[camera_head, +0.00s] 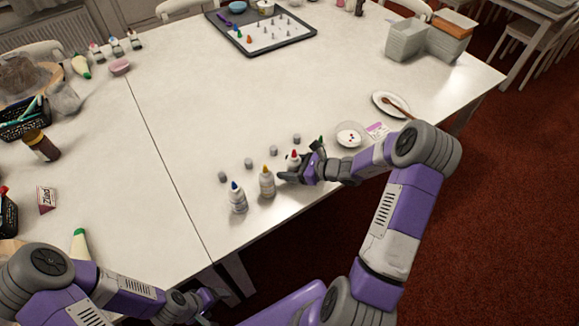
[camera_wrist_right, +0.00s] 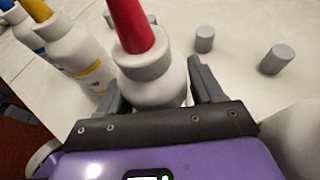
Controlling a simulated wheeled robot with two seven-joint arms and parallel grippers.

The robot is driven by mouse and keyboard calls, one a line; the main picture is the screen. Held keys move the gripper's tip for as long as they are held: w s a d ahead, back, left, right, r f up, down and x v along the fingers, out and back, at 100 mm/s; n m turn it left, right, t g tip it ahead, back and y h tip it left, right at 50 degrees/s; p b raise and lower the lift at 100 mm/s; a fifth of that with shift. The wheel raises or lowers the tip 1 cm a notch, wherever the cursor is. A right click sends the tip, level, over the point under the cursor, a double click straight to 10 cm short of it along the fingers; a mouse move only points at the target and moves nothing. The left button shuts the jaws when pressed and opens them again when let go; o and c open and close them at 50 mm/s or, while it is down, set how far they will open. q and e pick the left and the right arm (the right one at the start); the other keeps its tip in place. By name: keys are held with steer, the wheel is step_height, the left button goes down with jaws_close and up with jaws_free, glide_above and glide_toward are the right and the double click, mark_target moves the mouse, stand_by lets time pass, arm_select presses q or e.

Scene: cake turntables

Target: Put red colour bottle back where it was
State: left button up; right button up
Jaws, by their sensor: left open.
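The red-tipped bottle (camera_head: 293,159) is white with a red nozzle and appears upright, in line with the other bottles. My right gripper (camera_head: 285,176) is around it. In the right wrist view the red bottle (camera_wrist_right: 152,75) sits between the two fingers, which look close against its sides. I cannot tell whether its base rests on the table, as the gripper hides its lower part. My left gripper (camera_head: 215,300) is empty, low at the table's front edge.
A blue-tipped bottle (camera_head: 237,198) and a yellow-tipped bottle (camera_head: 267,182) stand left of the red one. A green tip (camera_head: 320,142) shows behind my right gripper. A bowl (camera_head: 350,135) stands to the right. The table middle is clear.

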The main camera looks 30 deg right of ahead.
steer(key=shift+o, duration=0.9)
steer(key=shift+r, duration=0.15)
steer(key=p+v, duration=0.3)
steer(key=v, duration=0.9)
